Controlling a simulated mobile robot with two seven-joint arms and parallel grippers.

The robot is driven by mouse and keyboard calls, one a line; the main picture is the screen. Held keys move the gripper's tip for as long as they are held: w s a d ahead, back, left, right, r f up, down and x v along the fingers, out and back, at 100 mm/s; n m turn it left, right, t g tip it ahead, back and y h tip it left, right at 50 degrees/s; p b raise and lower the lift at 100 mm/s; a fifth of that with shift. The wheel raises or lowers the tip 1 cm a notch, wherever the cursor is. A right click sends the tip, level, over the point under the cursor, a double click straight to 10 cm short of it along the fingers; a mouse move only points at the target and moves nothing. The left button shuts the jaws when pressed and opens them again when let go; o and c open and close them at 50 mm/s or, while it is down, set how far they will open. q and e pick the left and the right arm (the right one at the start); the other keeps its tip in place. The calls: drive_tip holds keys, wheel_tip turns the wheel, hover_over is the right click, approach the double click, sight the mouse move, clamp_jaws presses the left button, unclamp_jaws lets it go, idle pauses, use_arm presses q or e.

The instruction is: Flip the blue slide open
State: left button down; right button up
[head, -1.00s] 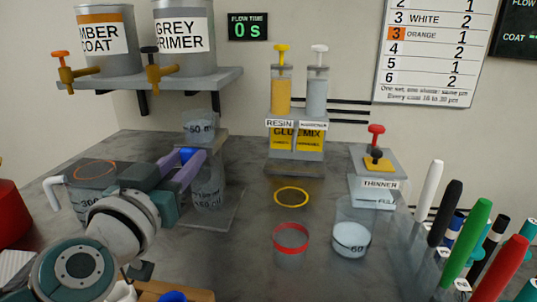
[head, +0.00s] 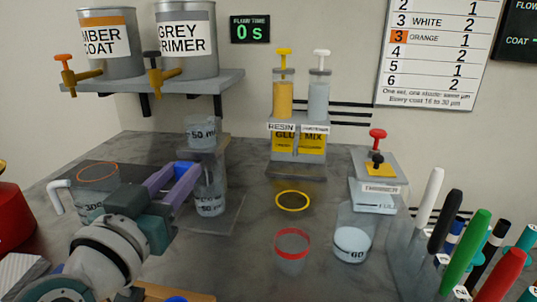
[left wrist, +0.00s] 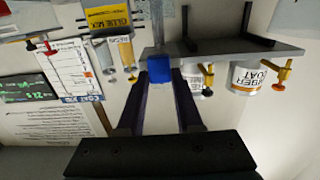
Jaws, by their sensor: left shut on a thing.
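The blue slide (head: 182,167) shows at the grey stand (head: 222,160), below the upper 50 ml cup (head: 201,132) and above the lower cup (head: 210,200). My left gripper (head: 184,172) reaches it from the left with purple fingers, one on each side of the slide. It is shut on the slide. In the left wrist view the blue slide (left wrist: 159,68) sits between the fingertips. The fingers partly hide the slide and the stand, so I cannot tell how far the slide is turned. My right gripper is not in view.
A clear jug with an orange ring (head: 97,178) stands left, near my left arm. A yellow ring (head: 292,201), a red-rimmed cup (head: 291,250) and another cup (head: 352,240) are at centre right. Pens (head: 470,245) stand at right. A paint shelf (head: 150,82) hangs above.

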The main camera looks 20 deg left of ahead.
use_arm(q)
drive_tip(key=shift+r, duration=0.1)
drive_tip(key=c, duration=0.9)
unclamp_jaws()
drive_tip(key=shift+s, duration=0.15)
drive_tip(key=shift+o, duration=0.8)
drive_tip(key=shift+s, duration=0.1)
drive_tip(key=shift+o, duration=0.9)
drive_tip(key=v, duration=0.9)
drive_tip(key=shift+s+d, duration=0.2)
drive_tip(key=shift+s, duration=0.15)
